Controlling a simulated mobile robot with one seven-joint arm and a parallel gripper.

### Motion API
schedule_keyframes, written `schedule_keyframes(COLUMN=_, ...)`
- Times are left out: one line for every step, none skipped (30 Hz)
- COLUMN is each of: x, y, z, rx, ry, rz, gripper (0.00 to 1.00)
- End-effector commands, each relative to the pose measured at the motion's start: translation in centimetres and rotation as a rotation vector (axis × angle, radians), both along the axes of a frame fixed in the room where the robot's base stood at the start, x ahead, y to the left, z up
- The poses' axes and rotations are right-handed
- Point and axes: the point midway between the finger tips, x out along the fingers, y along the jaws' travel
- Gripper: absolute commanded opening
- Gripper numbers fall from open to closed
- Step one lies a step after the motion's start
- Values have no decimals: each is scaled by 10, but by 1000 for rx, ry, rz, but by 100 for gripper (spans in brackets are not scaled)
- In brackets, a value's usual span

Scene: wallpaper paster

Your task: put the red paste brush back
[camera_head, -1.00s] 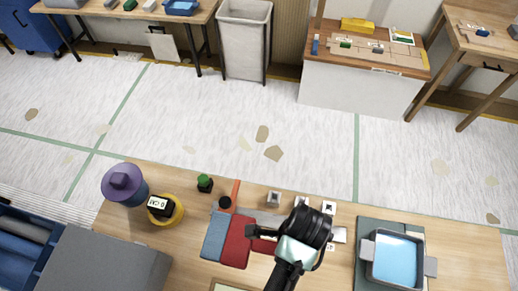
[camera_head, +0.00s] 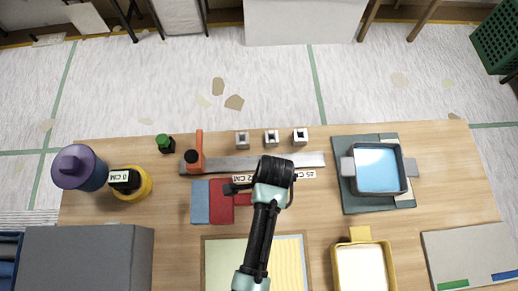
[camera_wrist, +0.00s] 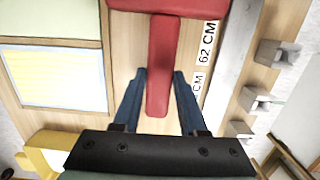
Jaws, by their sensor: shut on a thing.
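The red paste brush (camera_head: 221,206) lies on the wooden table, its broad head left of my wrist in the head view, next to a blue block (camera_head: 200,203). My gripper (camera_head: 231,188) is over its handle side, and my wrist hides part of it. The broad red head is at the top edge there. I cannot tell whether the brush is clear of the table.
A metal straightedge (camera_head: 225,164) lies behind the brush, with several small metal blocks (camera_head: 272,136) beyond. A blue-filled tray (camera_head: 376,168) stands right, a yellow tray (camera_head: 362,272) front right. A framed panel (camera_head: 210,264) lies in front. A purple-lidded pot (camera_head: 79,168) stands left.

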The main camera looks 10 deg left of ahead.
Motion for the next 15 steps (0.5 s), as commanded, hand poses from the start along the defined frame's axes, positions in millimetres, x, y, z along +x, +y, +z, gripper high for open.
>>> schedule_keyframes(x=0, y=0, z=-4, rx=1, ry=1, rz=0, gripper=0)
schedule_keyframes(x=0, y=0, z=-8, rx=1, ry=1, rz=0, gripper=0)
schedule_keyframes(x=0, y=0, z=-13, rx=1, ry=1, rz=0, gripper=0)
schedule_keyframes(x=-1, y=0, z=-18, rx=0, ry=3, rz=0, gripper=0)
schedule_keyframes(x=-1, y=0, z=-23, rx=0, ry=2, rz=0, gripper=0)
schedule_keyframes(x=0, y=0, z=-29, rx=0, ry=2, rz=0, gripper=0)
schedule_keyframes(x=0, y=0, z=-33, rx=1, ry=2, rz=0, gripper=0)
schedule_keyframes(x=0, y=0, z=-36, rx=1, ry=2, rz=1, gripper=0)
schedule_keyframes(x=0, y=0, z=-40, rx=1, ry=1, rz=1, gripper=0)
schedule_keyframes(x=0, y=0, z=-42, rx=1, ry=0, rz=1, gripper=0)
schedule_keyframes(x=0, y=0, z=-43, rx=1, ry=0, rz=1, gripper=0)
schedule_keyframes(x=0, y=0, z=-43, rx=1, ry=-1, rz=1, gripper=0)
schedule_keyframes(x=0, y=0, z=-43, rx=1, ry=-1, rz=1, gripper=0)
schedule_keyframes(x=0, y=0, z=-43, rx=1, ry=-1, rz=1, gripper=0)
schedule_keyframes(x=0, y=0, z=-43, rx=1, ry=-1, rz=1, gripper=0)
